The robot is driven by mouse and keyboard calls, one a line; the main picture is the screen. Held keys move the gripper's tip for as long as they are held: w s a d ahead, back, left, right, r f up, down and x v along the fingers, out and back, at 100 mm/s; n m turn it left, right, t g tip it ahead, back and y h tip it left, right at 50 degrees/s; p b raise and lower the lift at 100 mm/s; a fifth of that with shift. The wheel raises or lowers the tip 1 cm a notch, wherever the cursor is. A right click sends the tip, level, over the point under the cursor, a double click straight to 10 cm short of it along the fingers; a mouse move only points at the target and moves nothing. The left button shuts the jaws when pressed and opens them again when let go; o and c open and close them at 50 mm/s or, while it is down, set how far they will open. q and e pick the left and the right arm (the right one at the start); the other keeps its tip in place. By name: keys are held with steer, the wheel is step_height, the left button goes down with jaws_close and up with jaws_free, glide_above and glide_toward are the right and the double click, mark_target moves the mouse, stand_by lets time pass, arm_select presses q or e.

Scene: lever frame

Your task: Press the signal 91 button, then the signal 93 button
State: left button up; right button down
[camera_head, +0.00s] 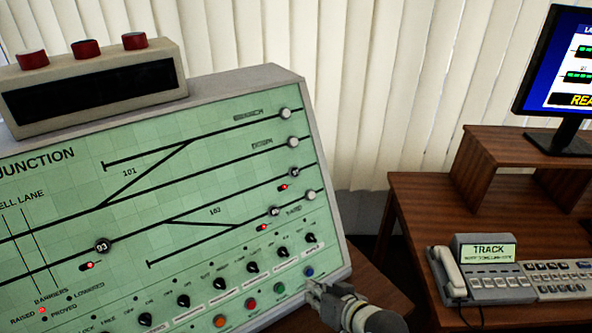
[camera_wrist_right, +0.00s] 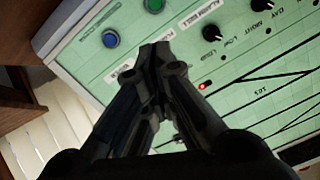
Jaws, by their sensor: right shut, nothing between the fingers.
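The green signal panel (camera_head: 130,185) stands at the left, with a black track diagram on it. The dark round signal 93 button (camera_head: 102,246) is at the lower left of the diagram, above a small lamp showing red. Two dark round buttons sit near the right edge, an upper one (camera_head: 294,172) and a lower one (camera_head: 274,211); their numbers are too small to tell which is signal 91. My right gripper (camera_head: 312,290) is at the panel's lower right corner. In the right wrist view its closed fingers (camera_wrist_right: 162,52) hold nothing and cover part of the panel. My left gripper is not in view.
Black knobs (camera_head: 253,267) and coloured push buttons, including a blue one (camera_head: 308,272), line the panel's lower edge near my right gripper. A box with red domes (camera_head: 85,49) sits on top. A wooden desk (camera_head: 420,215) with a telephone (camera_head: 448,272) and monitor is at the right.

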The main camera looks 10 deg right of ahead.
mark_target(295, 172)
steer(key=w+d+r+m+t, duration=0.3)
steer(key=w+r+m+t, duration=0.1)
steer(key=w+r, duration=0.4)
steer(key=w+d+r+m+t, duration=0.4)
steer(key=w+r+t, duration=0.2)
steer(key=r, duration=0.6)
steer(key=shift+w+d+r+m+t+h, duration=0.2)
steer(key=shift+w+d+m+t+h, duration=0.15)
steer(key=shift+w, duration=0.9)
steer(key=shift+a, duration=0.1)
steer(key=w+a+f+b, duration=0.2)
steer(key=w+f+b, duration=0.2)
steer(key=w+b, duration=0.2)
steer(key=shift+w+a, duration=0.25)
steer(key=shift+w, duration=0.45)
steer(key=shift+f+b, duration=0.15)
steer(key=shift+b, duration=0.2)
steer(key=shift+w+a+f, duration=0.15)
steer(key=shift+w, duration=0.2)
